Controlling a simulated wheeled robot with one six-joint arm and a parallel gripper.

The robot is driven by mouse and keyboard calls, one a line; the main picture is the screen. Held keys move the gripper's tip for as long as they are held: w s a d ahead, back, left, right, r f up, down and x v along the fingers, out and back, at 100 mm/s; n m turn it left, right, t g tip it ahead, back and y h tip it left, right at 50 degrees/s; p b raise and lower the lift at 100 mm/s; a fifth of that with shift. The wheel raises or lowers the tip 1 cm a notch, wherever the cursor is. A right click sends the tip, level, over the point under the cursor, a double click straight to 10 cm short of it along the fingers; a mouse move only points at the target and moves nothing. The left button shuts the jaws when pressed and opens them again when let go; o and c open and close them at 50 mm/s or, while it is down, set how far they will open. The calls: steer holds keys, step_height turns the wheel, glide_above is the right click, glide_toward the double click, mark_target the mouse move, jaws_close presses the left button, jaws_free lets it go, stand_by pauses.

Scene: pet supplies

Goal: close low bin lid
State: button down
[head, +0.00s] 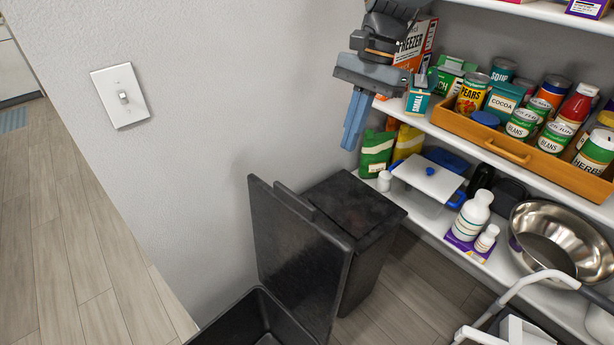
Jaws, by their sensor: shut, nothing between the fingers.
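The low black bin (250,322) stands on the floor at the bottom middle of the head view, cut off by the lower edge. Its lid (302,258) stands raised, tilted back toward the wall, and the bin's mouth is open. My gripper (350,142) hangs at the upper middle, above and to the right of the lid, in front of the shelves. Its blue fingers point down and are together, with nothing between them. It is well apart from the lid.
A taller dark bin (352,205) with a flat top stands behind the lid. Shelves (455,135) with cans, a wooden tray (545,160) and a metal bowl (563,240) fill the right. A light switch (120,96) is on the wall. The floor (75,220) at left is clear.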

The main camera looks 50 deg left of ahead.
steer(key=s+a+f+p, duration=0.2)
steer(key=s+f+p, duration=0.2)
steer(key=s+f, duration=0.4)
steer(key=shift+s+a+f, duration=0.2)
steer(key=shift+s+f, duration=0.05)
steer(key=shift+s, duration=0.75)
steer(key=shift+s, duration=0.1)
